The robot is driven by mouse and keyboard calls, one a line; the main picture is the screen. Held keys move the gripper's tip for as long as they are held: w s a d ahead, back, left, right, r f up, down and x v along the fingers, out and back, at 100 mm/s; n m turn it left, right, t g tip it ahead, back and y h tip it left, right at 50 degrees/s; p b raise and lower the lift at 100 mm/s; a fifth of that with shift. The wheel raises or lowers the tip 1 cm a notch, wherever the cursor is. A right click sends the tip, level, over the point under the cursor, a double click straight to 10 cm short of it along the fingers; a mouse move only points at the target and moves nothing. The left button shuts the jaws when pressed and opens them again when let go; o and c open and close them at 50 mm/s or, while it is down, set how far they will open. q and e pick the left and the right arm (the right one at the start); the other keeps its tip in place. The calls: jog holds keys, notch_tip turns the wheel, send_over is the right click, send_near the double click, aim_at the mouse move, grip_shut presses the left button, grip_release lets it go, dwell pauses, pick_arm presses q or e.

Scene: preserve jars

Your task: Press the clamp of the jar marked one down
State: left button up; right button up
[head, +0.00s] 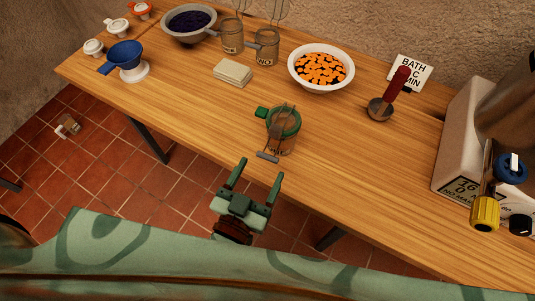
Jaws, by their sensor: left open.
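A glass jar (284,145) stands upright near the front edge of the table, with a green ring (296,121) at its top and a green tab to the left. Its lid appears down on the ring. Its grey wire clamp (268,156) sticks out from the front, toward my gripper. I cannot read a mark on this jar. My left gripper (260,170) is open and empty, just in front of the table edge and the clamp, apparently not touching either.
A red-handled ladle (390,97) and a machine with knobs (485,213) are right. Bare wood surrounds the front jar.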

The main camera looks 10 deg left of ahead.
aim_at(268, 155)
pick_arm(q)
jog(key=x, duration=0.5)
pick_arm(e)
jog(key=shift+d+f, duration=0.2)
jog(key=shift+d, duration=0.25)
